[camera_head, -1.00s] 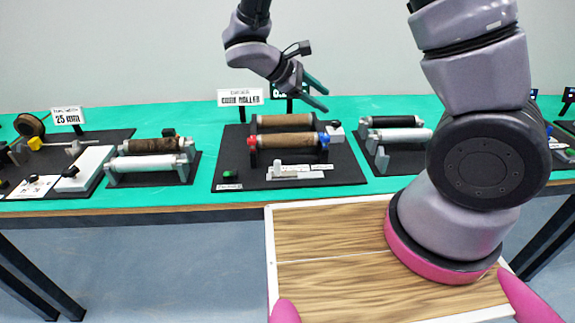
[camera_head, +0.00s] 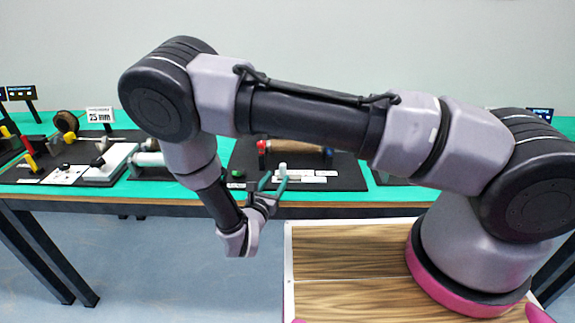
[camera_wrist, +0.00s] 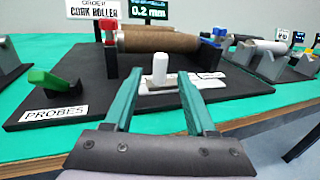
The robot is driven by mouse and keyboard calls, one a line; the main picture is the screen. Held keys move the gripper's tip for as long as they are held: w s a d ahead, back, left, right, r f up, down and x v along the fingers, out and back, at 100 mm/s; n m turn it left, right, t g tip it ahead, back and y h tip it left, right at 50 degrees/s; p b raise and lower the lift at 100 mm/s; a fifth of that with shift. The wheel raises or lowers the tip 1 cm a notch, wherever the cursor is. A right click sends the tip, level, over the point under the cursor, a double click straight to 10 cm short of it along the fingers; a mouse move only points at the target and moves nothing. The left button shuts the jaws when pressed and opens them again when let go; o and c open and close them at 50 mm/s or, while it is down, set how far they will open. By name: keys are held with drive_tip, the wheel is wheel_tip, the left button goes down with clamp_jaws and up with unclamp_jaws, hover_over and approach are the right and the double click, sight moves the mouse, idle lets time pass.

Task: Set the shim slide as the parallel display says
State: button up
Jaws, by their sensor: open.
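The shim slide (camera_wrist: 158,82) is a pale strip with an upright white knob (camera_wrist: 160,63) on the black board's near part. The same knob (camera_head: 282,170) shows in the head view. A black display (camera_wrist: 150,13) behind the cork roller reads "0.2 mm"; my arm hides it in the head view. My gripper (camera_wrist: 161,78) is open and empty, its two green fingers pointing at the slide. In the wrist view the knob appears between the fingertips, with a gap on each side; I cannot tell whether it is within their reach.
The cork roller (camera_wrist: 158,42) lies between red (camera_wrist: 108,30) and blue-topped posts behind the slide. A green-topped probe (camera_wrist: 52,82) stands left, by a "PROBES" label (camera_wrist: 55,113). The table's front edge (camera_head: 330,208) runs below. Other roller stations flank the board.

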drive_tip(key=x, duration=0.9)
drive_tip(key=shift+w+d, duration=0.1)
drive_tip(key=shift+w, duration=0.1)
clamp_jaws()
idle(1.1)
